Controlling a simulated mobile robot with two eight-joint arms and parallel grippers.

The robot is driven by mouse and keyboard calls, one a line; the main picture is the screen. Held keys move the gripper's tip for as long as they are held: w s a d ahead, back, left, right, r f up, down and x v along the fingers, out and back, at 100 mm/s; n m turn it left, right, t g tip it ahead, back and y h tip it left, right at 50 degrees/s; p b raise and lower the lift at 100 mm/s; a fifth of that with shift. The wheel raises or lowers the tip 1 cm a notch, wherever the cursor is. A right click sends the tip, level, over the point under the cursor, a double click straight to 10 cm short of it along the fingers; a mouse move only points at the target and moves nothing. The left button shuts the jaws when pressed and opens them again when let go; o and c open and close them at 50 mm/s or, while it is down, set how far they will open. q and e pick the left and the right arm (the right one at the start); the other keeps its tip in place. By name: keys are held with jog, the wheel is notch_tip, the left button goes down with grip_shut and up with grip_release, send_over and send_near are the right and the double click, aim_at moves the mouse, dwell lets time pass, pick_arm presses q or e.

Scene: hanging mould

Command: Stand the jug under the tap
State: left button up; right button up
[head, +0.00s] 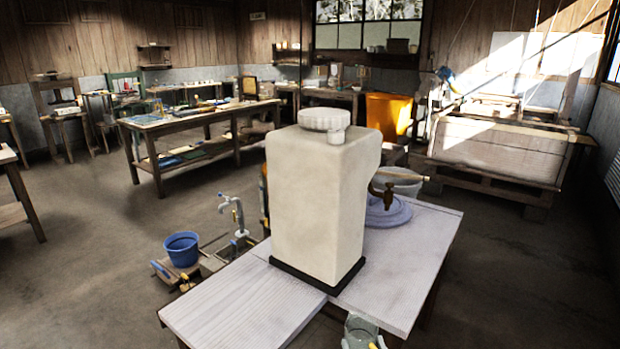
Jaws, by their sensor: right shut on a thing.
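A large cream container (318,190) with a white screw cap stands on a dark base on the pale table (425,255). A brass tap (387,190) sticks out from its right side, with a lever pointing right. The clear greenish jug (361,328) is at the bottom edge of the head view, in front of the table and well nearer than the tap; its lower part is cut off. My right gripper (377,344) shows only as a small orange tip against the jug and is shut on it. My left gripper is out of view.
A blue-grey round dish (389,213) lies on the table below the tap, with a pale tub (400,182) behind it. A blue bucket (182,248) and a grey standpipe (238,215) are left of the table. The table's front right is clear.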

jog(key=s+d+f+m+h, duration=0.1)
jog(key=s+d+f+h, duration=0.15)
jog(key=d+f, duration=0.2)
pick_arm(q)
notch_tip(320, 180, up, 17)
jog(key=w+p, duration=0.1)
jog(key=p, duration=1.4)
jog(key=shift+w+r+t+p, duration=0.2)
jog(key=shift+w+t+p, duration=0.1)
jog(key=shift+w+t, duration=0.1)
pick_arm(e)
jog(key=w+r, duration=0.6)
jog(key=r, duration=0.5)
jog(key=w+r, duration=0.6)
jog(key=r, duration=0.6)
jog(key=shift+w+d+y, duration=0.25)
jog(key=shift+w+y, duration=0.1)
jog(key=shift+w, duration=0.05)
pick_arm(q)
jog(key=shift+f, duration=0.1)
pick_arm(e)
jog(key=shift+a, duration=0.1)
